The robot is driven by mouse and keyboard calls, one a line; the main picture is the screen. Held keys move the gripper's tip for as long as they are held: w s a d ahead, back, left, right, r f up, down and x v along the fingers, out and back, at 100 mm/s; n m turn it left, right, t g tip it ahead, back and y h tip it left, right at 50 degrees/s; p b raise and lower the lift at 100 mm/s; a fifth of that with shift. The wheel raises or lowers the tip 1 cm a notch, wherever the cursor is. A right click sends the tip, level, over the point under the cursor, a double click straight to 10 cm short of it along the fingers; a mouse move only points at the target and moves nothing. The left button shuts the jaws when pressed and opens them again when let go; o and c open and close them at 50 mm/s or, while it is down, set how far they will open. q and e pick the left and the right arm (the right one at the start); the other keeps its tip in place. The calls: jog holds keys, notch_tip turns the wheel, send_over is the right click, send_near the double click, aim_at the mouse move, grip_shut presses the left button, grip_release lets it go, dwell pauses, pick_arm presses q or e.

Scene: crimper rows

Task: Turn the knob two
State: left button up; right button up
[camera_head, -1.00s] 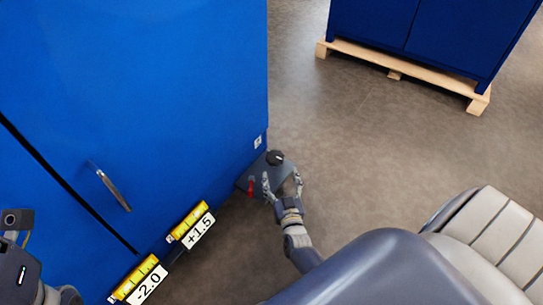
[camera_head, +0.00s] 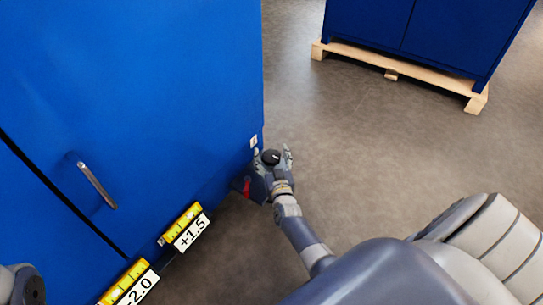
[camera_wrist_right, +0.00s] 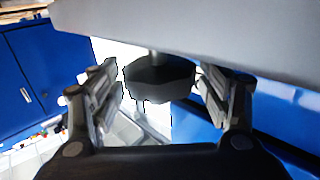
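A black round knob (camera_head: 271,157) with a pale mark on top sits on a dark plate at the lower right corner of the blue cabinet. I cannot read a number on it. My right gripper (camera_head: 272,153) is open, with one finger on each side of the knob. In the right wrist view the knob (camera_wrist_right: 158,80) is between the two open fingers (camera_wrist_right: 157,90), with a gap on both sides. My left gripper is out of view; only a part of my left arm shows at the lower left.
The blue cabinet (camera_head: 150,70) with a metal handle (camera_head: 97,185) fills the left. Yellow gauges labelled +1.5 (camera_head: 190,232) and -2.0 (camera_head: 138,289) are at its base. A red part (camera_head: 245,187) is beside the gripper. Another blue cabinet on a wooden pallet (camera_head: 400,75) stands behind; floor between is clear.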

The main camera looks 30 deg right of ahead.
jog(key=c, duration=0.8)
jog(key=shift+c, duration=0.2)
jog(key=shift+n+y, duration=0.3)
